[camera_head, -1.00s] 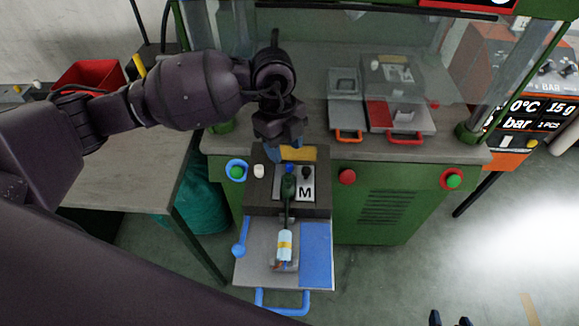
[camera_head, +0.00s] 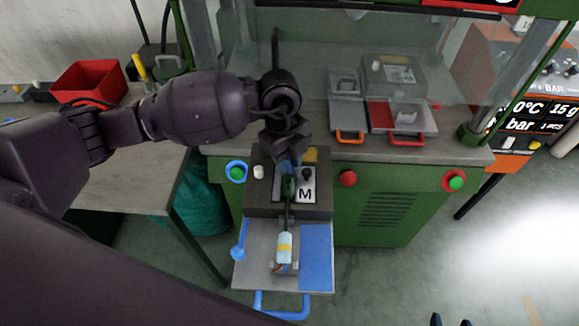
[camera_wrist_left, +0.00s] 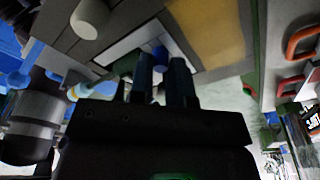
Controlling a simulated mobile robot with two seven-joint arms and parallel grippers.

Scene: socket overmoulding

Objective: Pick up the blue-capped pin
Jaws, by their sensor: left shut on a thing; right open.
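The blue-capped pin shows in the left wrist view as a small blue cap (camera_wrist_left: 159,57) between the fingertips. It stands at the fixture with the white plate marked M (camera_head: 306,193). My left gripper (camera_head: 289,165) is over that fixture in the head view and hides the pin there. In the left wrist view its two dark fingers (camera_wrist_left: 165,72) are shut on the pin. Whether the pin is lifted cannot be told. My right gripper (camera_head: 450,321) is open at the bottom edge of the head view, showing only its fingertips.
A black-capped pin (camera_head: 307,173) stands right beside the left gripper. A green part (camera_head: 288,188) with a cable leads to a labelled light-blue piece (camera_head: 285,246) on the pulled-out tray (camera_head: 255,270). A white button (camera_head: 258,172) and blue-ringed green button (camera_head: 237,173) are to the left.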

